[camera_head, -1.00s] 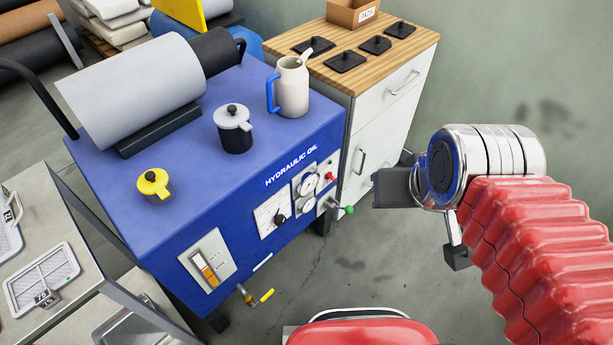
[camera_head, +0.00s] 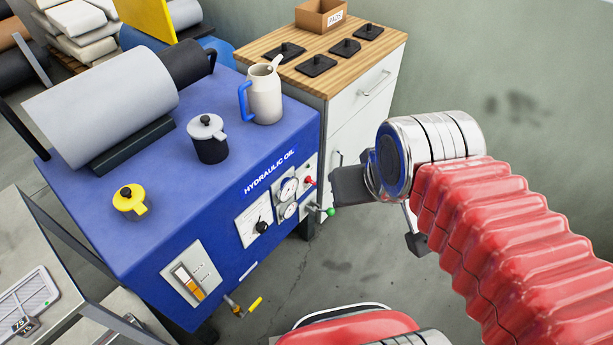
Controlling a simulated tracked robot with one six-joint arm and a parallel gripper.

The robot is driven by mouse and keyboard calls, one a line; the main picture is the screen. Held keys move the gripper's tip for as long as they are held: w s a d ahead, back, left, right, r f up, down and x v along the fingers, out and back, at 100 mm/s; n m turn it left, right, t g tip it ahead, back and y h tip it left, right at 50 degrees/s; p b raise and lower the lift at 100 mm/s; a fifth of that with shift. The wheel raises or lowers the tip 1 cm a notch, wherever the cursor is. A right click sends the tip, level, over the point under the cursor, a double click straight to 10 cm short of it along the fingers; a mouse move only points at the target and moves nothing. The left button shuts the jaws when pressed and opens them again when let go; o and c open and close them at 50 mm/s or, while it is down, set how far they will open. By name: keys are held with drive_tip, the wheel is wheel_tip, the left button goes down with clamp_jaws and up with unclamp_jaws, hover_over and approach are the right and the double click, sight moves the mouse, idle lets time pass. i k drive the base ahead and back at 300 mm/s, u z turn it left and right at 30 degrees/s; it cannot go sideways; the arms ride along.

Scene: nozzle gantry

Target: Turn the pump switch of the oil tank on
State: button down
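The oil tank (camera_head: 130,241) is a blue cabinet lettered "HYDRAULIC OIL" at centre left. Its front has a white plate with a black knob (camera_head: 262,227), which looks like the pump switch; its setting is too small to read. Two round gauges (camera_head: 289,190), a red knob (camera_head: 309,180) and a green-tipped lever (camera_head: 330,211) sit to its right. My gripper (camera_head: 350,187) is a dark piece at the left of the chrome wrist, right of the panel in the picture and apart from the knob. Its fingertips cannot be made out separately, and nothing shows held.
A level gauge (camera_head: 188,281) and a yellow-handled valve (camera_head: 254,304) are lower on the tank front. A yellow cap (camera_head: 130,200), lidded pot (camera_head: 207,138) and jug (camera_head: 264,93) stand on top. A drawer cabinet (camera_head: 365,100) is behind. Floor before the panel is clear.

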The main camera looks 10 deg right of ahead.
sight(308, 179)
drive_tip(key=z, duration=0.05)
drive_tip(key=i, duration=0.95)
drive_tip(key=u, duration=0.1)
